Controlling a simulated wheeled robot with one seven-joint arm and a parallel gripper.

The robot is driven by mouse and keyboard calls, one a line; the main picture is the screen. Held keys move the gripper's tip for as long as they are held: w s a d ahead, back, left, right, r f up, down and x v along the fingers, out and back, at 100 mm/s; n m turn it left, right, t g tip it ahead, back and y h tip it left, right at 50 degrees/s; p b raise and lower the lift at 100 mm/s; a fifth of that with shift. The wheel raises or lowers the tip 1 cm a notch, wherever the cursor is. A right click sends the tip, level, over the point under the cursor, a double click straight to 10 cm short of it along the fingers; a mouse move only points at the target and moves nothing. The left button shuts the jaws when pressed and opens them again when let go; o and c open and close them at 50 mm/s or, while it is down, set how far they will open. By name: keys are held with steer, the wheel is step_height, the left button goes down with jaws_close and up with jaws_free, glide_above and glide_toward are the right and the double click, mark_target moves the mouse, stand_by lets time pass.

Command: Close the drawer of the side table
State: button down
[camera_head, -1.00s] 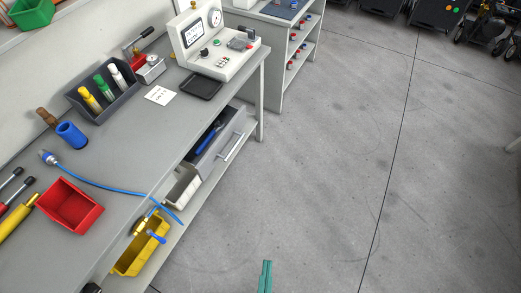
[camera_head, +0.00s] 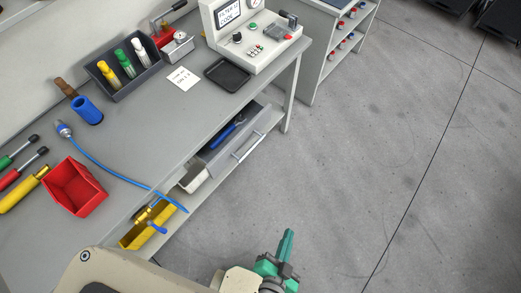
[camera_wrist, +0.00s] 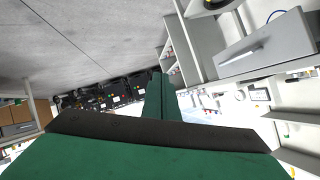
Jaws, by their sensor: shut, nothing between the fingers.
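The grey drawer (camera_head: 246,152) of the side table (camera_head: 200,112) is pulled out from under the tabletop, with a blue-handled tool inside. Its bar handle (camera_head: 249,147) faces the open floor. The drawer front also shows at the upper right of the wrist view (camera_wrist: 268,45). My green gripper (camera_head: 287,243) is at the bottom of the head view, over the floor, in front of the drawer and apart from it. Its fingers (camera_wrist: 160,95) are together and hold nothing.
A red bin (camera_head: 78,190), a bottle tray (camera_head: 125,72) and a test unit (camera_head: 250,40) stand on the tabletop. A shelf unit (camera_head: 335,50) stands behind. The floor (camera_head: 390,150) at right is clear.

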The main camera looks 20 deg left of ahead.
steer(key=w+a+f+m+g+y, duration=0.1)
steer(key=w+f+m+g+y, duration=0.35)
steer(key=w+f+m, duration=0.7)
steer(key=w+a+r+m+g+y, duration=0.3)
steer(key=w+a+r+m+y, duration=0.15)
steer(key=w+r+y, duration=0.7)
steer(key=w+a+f+h, duration=0.1)
steer(key=w+a, duration=0.1)
steer(key=a, duration=1)
steer(key=shift+a+f, duration=0.3)
steer(key=shift+f, duration=0.05)
steer(key=shift+w, duration=0.15)
